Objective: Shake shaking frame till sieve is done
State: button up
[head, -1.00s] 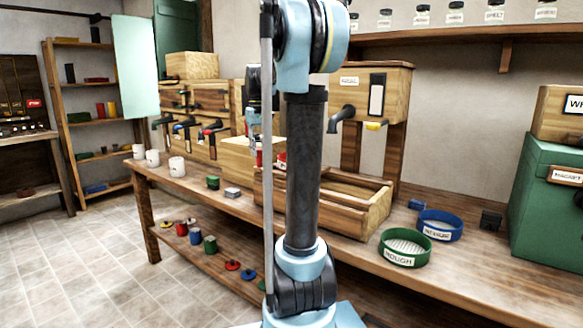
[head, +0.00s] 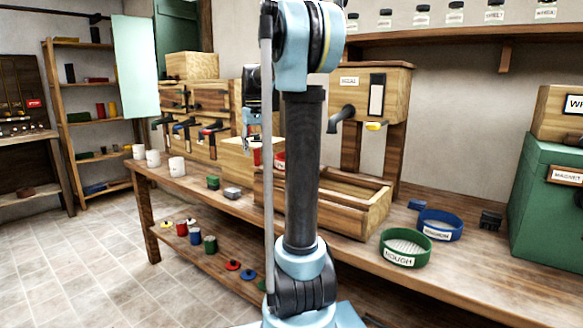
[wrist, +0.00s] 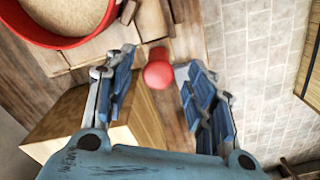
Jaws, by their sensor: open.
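The wooden shaking frame (head: 345,220) stands on the bench, partly hidden behind my arm. A red round sieve (wrist: 22,32) with pale material inside shows at the top left of the wrist view. Only slivers of red show behind my arm in the head view. A red rounded knob (wrist: 158,74) lies between and just beyond my fingertips. My gripper (wrist: 160,62) is open, with one blue-padded finger on each side of the knob. Contact with the knob cannot be made out. In the head view my gripper is small and partly hidden by the arm.
A green sieve (head: 405,248) and a blue sieve (head: 440,226) sit on the bench at right, near a green cabinet (head: 548,200). A wooden hopper (head: 388,85) stands behind the frame. White cups (head: 177,166) stand at the bench's left end. The floor at left is clear.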

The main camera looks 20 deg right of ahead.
jog(key=shift+r, duration=4.5)
jog(key=shift+s, duration=0.1)
